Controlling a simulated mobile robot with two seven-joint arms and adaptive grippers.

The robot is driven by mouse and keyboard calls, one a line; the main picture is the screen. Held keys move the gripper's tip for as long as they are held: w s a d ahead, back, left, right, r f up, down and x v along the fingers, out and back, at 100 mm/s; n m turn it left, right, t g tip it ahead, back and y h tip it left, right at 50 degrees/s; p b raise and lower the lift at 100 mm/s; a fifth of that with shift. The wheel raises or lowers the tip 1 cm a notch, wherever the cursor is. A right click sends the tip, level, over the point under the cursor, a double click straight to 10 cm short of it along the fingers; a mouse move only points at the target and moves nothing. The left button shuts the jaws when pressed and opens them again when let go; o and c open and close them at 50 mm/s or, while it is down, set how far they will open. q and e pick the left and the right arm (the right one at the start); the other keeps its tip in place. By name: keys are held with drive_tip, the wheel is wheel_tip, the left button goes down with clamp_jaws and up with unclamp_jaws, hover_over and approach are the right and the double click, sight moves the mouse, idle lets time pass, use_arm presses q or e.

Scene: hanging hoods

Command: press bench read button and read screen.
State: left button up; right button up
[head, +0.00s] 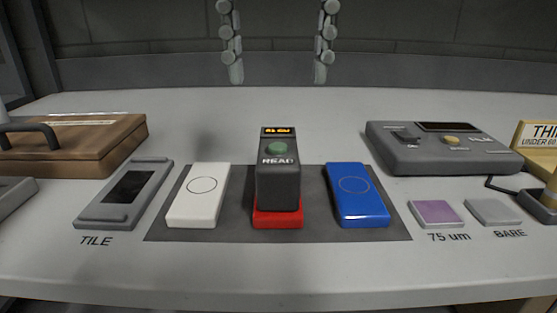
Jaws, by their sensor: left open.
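The dark READ unit (279,187) stands upright in the middle of the bench. It has a green button (278,148) on its sloped face and a small screen (278,131) with glowing orange characters too small to read surely. It rests on a red block (277,218). My left gripper (278,74) shows only as two separate jointed fingers at the top, pointing down, open and empty. In the picture its fingertips are above the unit and apart from the button. Its palm is out of frame. My right gripper is not in view.
A white block (198,195) and a blue block (357,194) flank the unit on a dark mat (310,234). A TILE holder (125,195) and brown case (75,150) are left. A grey meter (442,150), purple plate (436,213) and grey plate (494,211) are right.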

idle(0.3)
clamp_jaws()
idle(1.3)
